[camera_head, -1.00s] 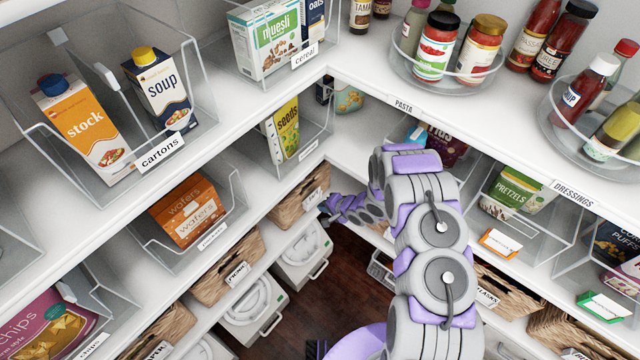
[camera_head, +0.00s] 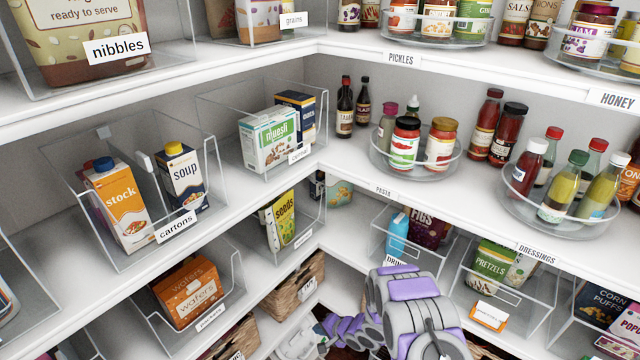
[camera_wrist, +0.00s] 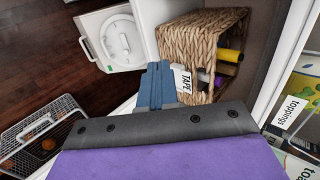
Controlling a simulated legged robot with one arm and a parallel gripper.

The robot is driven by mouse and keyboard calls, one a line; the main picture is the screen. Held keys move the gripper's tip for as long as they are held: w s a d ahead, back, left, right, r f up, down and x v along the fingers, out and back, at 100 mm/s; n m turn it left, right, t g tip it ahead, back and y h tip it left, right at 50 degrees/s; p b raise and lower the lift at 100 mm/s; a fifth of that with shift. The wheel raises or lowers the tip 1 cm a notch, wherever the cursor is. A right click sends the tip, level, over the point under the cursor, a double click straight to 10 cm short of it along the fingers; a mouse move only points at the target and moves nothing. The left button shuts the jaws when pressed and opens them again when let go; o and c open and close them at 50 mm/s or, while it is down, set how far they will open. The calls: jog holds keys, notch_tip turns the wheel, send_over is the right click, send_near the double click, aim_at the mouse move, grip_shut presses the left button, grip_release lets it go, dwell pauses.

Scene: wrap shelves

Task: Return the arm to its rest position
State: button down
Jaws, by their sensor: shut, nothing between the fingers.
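My arm, grey with purple pads, rises from the bottom of the head view, and its lower end reaches into the shelf corner. My gripper shows in the wrist view (camera_wrist: 157,86) as blue-grey fingers pressed together, with nothing between them. The fingers point at the side of a wicker basket (camera_wrist: 190,45) labelled TAPE, and I cannot tell whether they touch it. In the head view the fingers are not clear.
White shelves meet in a corner, with a cartons bin (camera_head: 123,258) at left and a pasta turntable (camera_head: 378,160) at right. The wrist view shows a white lidded container (camera_wrist: 118,40), a wire crate (camera_wrist: 40,140) and dark wooden floor (camera_wrist: 40,60).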

jog(key=w+d+r+n+h, duration=0.25)
jog(key=d+r+h, duration=0.35)
jog(key=d+r, duration=0.65)
jog(key=s+d+r+g+h, duration=0.15)
jog(key=s+d+r, duration=0.25)
jog(key=r, duration=0.4)
jog(key=s+d+r+t+h, duration=0.15)
jog(key=s+d+r, duration=0.25)
jog(key=r, duration=0.4)
jog(key=s+r+n+g+h, duration=0.1)
jog(key=s+r+g, duration=0.1)
jog(key=s+r, duration=0.45)
jog(key=s+r+n+g, duration=0.15)
jog(key=s+r, duration=0.25)
jog(key=s, duration=0.6)
jog(key=s+a+r+n+g+y, duration=0.1)
jog(key=s+a+r, duration=0.1)
jog(key=s, duration=0.5)
jog(key=s+a+r+g, duration=0.1)
jog(key=s+a, duration=0.1)
jog(key=s, duration=0.6)
jog(key=s+a+r+n+g+y, duration=0.1)
jog(key=s+a+r+g, duration=0.1)
jog(key=s, duration=0.5)
jog(key=shift+s+a+r+n+y, duration=0.2)
jog(key=shift+a+r+n+y, duration=0.1)
